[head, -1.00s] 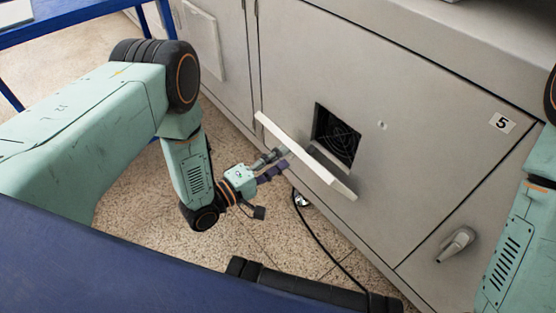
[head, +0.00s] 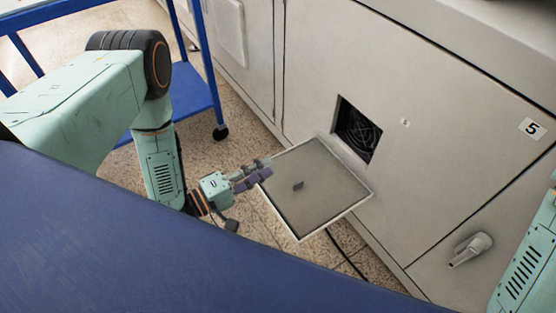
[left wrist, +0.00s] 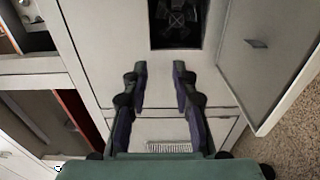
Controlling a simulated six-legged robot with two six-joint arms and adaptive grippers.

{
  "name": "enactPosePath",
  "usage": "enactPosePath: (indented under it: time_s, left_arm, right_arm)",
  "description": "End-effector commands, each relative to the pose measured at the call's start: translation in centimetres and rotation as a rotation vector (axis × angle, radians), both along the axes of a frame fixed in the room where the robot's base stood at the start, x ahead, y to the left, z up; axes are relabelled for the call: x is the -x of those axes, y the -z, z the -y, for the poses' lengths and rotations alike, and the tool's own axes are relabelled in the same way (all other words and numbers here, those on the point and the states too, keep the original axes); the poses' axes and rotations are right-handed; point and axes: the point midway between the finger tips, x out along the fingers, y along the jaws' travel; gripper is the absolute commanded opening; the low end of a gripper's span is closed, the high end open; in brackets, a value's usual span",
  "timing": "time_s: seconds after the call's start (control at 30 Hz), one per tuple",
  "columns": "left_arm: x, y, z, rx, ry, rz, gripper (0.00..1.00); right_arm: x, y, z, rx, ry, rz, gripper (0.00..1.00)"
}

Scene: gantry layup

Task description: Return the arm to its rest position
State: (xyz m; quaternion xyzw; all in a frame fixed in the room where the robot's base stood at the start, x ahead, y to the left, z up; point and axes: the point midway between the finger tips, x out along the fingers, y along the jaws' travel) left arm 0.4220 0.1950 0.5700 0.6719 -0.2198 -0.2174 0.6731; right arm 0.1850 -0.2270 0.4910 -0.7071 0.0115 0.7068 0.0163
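My left gripper (head: 258,174) is at the left corner of a flat square hatch panel in the head view. In the left wrist view its two fingers (left wrist: 160,68) are apart with nothing between them. The hatch panel (head: 325,180) has a pale rim and a small dark tab, and stands out from the cabinet beside a square opening. In the left wrist view the panel (left wrist: 280,60) is right of the fingers, apart from them. My right gripper is out of view; only part of my right arm shows at the right edge.
The grey cabinet (head: 430,110) has a dark fan opening (head: 357,132) and a handle (head: 470,249) at lower right. A blue cart (head: 196,90) on casters stands behind my left arm. A dark cable lies on the speckled floor (head: 262,225) below the panel.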

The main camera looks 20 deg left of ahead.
Motion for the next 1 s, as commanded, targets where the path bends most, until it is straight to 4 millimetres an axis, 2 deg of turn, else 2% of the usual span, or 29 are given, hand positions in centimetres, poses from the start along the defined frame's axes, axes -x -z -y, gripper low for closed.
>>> enactPosePath:
  time_s: [0.2,0.83,0.93,1.0]
  left_arm:
    - [1.3,0.0,-1.0,0.001,-0.001,0.001,0.27]
    - [1.3,0.1,-0.9,-0.030,0.002,0.017,0.27]
    - [1.4,1.7,-1.1,-0.169,0.000,0.023,0.27]
    - [2.1,4.2,-1.5,-0.342,-0.011,-0.018,0.27]
  right_arm:
    - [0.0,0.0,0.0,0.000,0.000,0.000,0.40]
    - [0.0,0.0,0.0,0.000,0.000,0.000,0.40]
    - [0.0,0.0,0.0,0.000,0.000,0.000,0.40]
    - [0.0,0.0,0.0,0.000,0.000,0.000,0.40]
